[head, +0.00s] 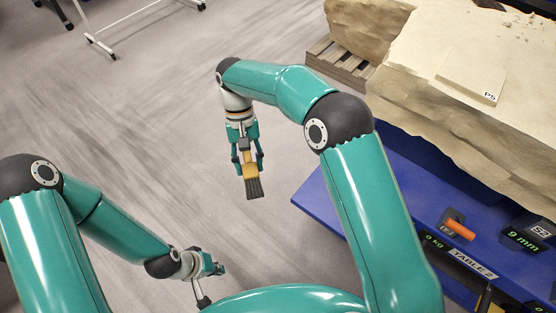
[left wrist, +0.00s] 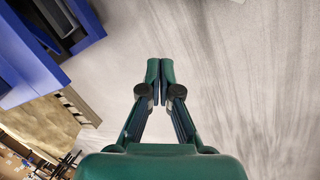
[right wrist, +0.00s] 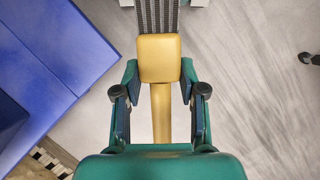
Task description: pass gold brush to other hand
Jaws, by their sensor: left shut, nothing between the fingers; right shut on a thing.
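The gold brush (head: 250,172) has a gold ferrule and handle with dark bristles. It hangs bristles-down from my right gripper (head: 247,162), above the floor left of the blue table. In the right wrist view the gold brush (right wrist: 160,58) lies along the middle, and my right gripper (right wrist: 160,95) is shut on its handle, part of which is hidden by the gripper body. My left gripper (head: 218,268) is low in the head view, apart from the brush. In the left wrist view my left gripper (left wrist: 160,75) is shut and empty, its fingertips together.
A blue table (head: 325,208) marked TABLE 2 stands at the right, with an orange-handled tool (head: 458,229) and a 9 mm display (head: 524,240). Large fossil blocks (head: 470,130) sit behind on a wooden pallet (head: 340,66). The floor at left is mostly clear.

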